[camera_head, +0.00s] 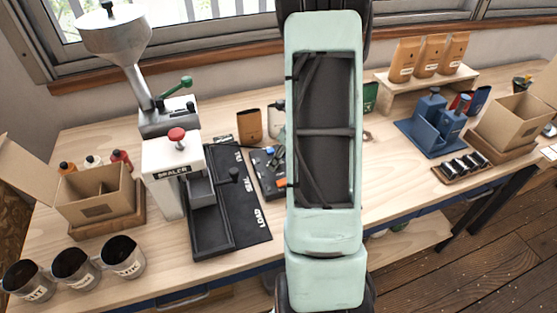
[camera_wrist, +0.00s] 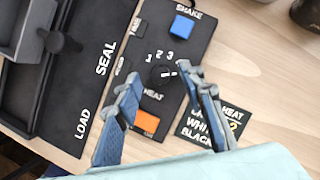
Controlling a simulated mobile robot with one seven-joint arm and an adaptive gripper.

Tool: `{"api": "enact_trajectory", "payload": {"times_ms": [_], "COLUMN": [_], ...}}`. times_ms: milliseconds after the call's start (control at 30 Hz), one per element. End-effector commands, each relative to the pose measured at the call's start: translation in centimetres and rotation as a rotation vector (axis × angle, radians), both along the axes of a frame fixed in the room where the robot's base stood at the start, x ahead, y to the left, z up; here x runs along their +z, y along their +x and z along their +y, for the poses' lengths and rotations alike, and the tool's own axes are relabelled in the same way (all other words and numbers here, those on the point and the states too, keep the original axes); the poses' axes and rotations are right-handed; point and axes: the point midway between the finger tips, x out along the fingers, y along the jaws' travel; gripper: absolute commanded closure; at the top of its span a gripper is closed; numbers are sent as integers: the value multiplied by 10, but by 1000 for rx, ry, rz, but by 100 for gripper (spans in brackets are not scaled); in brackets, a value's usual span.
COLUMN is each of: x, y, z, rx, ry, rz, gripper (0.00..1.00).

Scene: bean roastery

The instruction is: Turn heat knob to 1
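The heat knob (camera_wrist: 161,76) is a dark round knob on a black control panel (camera_wrist: 190,50) in the wrist view. White numbers 1, 2 and 3 stand along its upper side, and the word HEAT is below it. A short white mark shows on the knob's right part; I cannot tell which number it is set to. My gripper (camera_wrist: 161,79) is open, with a blue-grey finger on each side of the knob. I cannot tell whether either finger touches it. In the head view the panel (camera_head: 262,165) is partly hidden by my arm, and the knob is not discernible.
The panel also carries a blue block (camera_wrist: 182,25) and an orange block (camera_wrist: 146,122). A black card (camera_wrist: 215,125) with lettering lies to the right. A sealer (camera_head: 172,170) with a LOAD/SEAL mat (camera_head: 240,210) stands to the left.

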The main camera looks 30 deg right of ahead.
Motion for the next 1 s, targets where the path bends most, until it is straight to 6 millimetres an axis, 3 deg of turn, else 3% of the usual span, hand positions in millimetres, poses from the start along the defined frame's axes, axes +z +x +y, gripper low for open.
{"api": "enact_trajectory", "payload": {"times_ms": [133,433,767,1000], "x": [-10,-12,-12,-12], "y": [3,4,4,4], "z": [1,2,2,1], "rx": [-1,0,0,10], "ry": [-1,-1,-1,-1], "rz": [1,0,1,0], "gripper": [63,63,99,100]}}
